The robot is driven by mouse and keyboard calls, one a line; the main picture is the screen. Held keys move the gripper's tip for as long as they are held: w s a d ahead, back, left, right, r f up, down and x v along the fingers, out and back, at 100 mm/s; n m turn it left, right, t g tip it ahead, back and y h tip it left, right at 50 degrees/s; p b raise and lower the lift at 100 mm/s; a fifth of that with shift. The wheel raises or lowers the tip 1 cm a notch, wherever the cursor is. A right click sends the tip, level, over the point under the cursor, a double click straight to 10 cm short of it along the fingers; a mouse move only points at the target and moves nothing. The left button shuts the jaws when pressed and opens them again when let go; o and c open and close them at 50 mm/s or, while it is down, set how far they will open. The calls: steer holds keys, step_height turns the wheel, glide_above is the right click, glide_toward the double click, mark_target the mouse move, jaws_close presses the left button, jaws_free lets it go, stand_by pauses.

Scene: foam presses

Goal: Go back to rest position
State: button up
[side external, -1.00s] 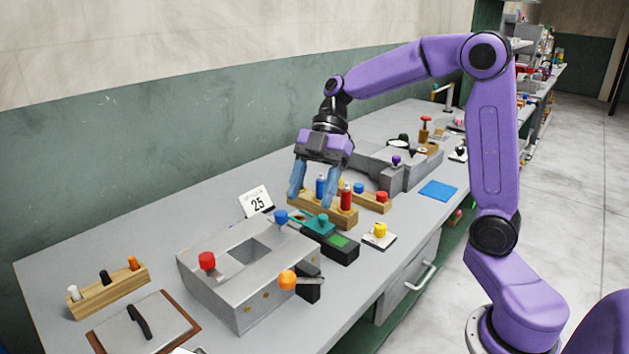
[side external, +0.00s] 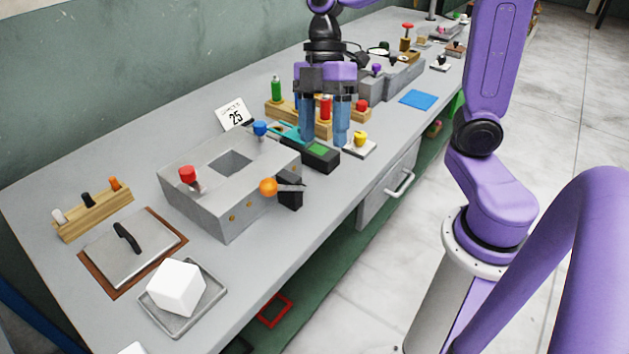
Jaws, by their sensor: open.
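The fingers are in front of the wooden rack (side external: 281,108) with the red and green bottles, and above the small black device with a green screen (side external: 319,150). One finger partly hides the teal piece (side external: 288,133). I cannot tell whether a fingertip touches the device. The grey press block (side external: 215,200) with red, blue and orange knobs stands to the left of my gripper.
A white foam cube (side external: 176,287) sits on a metal tray (side external: 222,292) at the near end. A lidded plate with a black handle (side external: 130,250) and a peg rack (side external: 92,212) lie at left. A yellow-knobbed piece (side external: 360,139) stands close right of the fingers. A blue mat (side external: 417,99) lies farther right.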

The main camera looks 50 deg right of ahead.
steer(key=s+d+f+m+t+h, duration=0.1)
steer(key=s+f+m, duration=0.1)
steer(key=s, duration=0.5)
steer(key=s+d+f+m+t+h, duration=0.1)
steer(key=s+d+f+m+h, duration=0.1)
steer(key=s, duration=0.5)
steer(key=shift+f+m+t+h, duration=0.35)
steer(key=shift+f+m, duration=0.25)
steer(key=shift+f, duration=0.4)
steer(key=shift+d, duration=0.1)
